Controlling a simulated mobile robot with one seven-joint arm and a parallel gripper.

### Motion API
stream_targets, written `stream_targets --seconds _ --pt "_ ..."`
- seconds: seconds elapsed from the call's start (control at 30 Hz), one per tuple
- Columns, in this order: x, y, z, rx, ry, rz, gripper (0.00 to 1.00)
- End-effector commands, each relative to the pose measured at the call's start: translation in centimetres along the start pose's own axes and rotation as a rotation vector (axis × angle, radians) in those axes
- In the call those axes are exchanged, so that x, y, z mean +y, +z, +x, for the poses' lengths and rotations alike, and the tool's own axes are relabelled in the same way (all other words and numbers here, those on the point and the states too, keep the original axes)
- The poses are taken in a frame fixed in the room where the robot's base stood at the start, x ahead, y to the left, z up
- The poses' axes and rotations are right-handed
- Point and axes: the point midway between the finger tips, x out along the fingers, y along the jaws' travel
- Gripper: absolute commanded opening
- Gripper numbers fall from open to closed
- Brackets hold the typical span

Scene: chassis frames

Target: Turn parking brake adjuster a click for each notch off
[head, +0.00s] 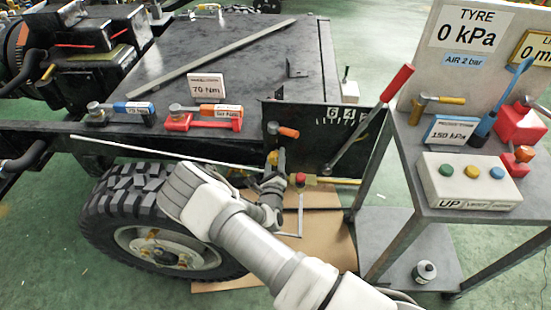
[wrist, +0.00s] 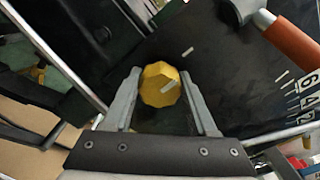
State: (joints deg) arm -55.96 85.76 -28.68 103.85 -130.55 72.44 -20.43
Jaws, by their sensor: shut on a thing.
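The yellow many-sided adjuster knob (wrist: 158,82) sits on the dark panel (wrist: 225,95), with a pale mark on its face pointing to the upper right. My gripper (wrist: 161,76) is shut on the knob, one finger on each side. In the head view my gripper (head: 274,168) is at the panel's left part, and my forearm hides some of the area below. A brake lever with a red grip (head: 397,83) leans up to the right in front of a numbered notch scale (head: 344,115). The scale also shows at the wrist view's right edge (wrist: 305,92).
An orange-handled tool (head: 288,132) is just above my gripper. A tyre (head: 130,215) is at lower left. A cart (head: 425,205) with a button box (head: 468,182) stands at right. A yellow rod with a red knob (head: 301,179) lies close to my gripper.

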Motion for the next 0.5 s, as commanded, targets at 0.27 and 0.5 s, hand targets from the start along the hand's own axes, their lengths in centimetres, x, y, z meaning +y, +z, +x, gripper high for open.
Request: stream_targets --seconds 0.27,0.5 --pt "-0.11 0.03 0.02 0.000 -0.001 0.027 0.02" --pt "-0.17 0.10 0.01 0.001 0.000 0.147 0.02"
